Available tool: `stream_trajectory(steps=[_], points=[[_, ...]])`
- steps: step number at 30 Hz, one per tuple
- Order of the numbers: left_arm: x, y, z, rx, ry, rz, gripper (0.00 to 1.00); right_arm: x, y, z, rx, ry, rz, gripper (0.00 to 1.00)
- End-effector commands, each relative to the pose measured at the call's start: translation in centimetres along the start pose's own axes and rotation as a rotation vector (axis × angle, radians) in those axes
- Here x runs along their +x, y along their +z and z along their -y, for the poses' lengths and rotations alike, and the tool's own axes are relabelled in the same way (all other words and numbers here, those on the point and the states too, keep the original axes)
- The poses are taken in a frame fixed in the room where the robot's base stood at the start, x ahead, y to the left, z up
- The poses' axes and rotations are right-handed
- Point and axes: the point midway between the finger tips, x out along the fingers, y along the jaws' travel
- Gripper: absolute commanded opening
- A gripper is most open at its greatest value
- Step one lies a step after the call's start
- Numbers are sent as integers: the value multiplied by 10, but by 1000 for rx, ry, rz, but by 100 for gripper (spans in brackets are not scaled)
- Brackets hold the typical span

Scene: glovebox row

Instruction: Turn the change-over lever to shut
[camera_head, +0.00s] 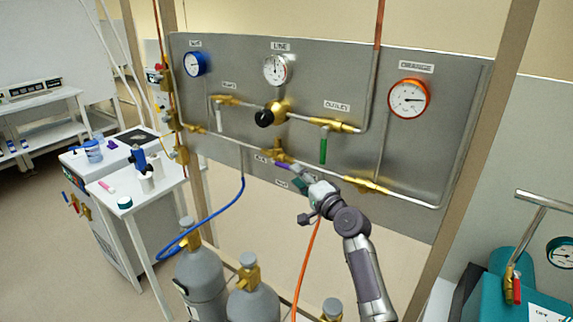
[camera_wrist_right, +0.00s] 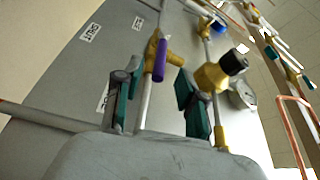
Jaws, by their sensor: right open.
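The change-over lever is a purple handle (camera_head: 282,165) on a brass valve (camera_head: 279,149) at the lower middle of the grey panel. My right gripper (camera_head: 302,184) is just below and right of the handle. In the right wrist view, the purple lever (camera_wrist_right: 160,60) stands in front of the open right gripper (camera_wrist_right: 158,82), between the lines of its two teal fingers. I cannot tell whether a finger touches it. A label reading SHUT (camera_wrist_right: 138,23) shows near the brass valve (camera_wrist_right: 176,58). My left gripper is out of view.
The panel (camera_head: 225,60) also carries a regulator with a black knob (camera_head: 264,118), a green-handled outlet valve (camera_head: 323,150), gauges and steel pipes. A blue hose (camera_head: 215,215) and an orange hose (camera_head: 305,262) hang below. Grey cylinders (camera_head: 203,280) stand beneath the panel.

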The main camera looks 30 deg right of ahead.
Motion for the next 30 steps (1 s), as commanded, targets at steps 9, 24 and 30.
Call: stream_trajectory(steps=[9, 24, 30], points=[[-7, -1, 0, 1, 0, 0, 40, 51, 0, 1, 0, 0, 0, 40], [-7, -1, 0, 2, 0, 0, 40, 59, 0, 0, -3, 1, 1, 27], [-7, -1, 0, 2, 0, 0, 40, 59, 0, -1, -2, 1, 1, 0]])
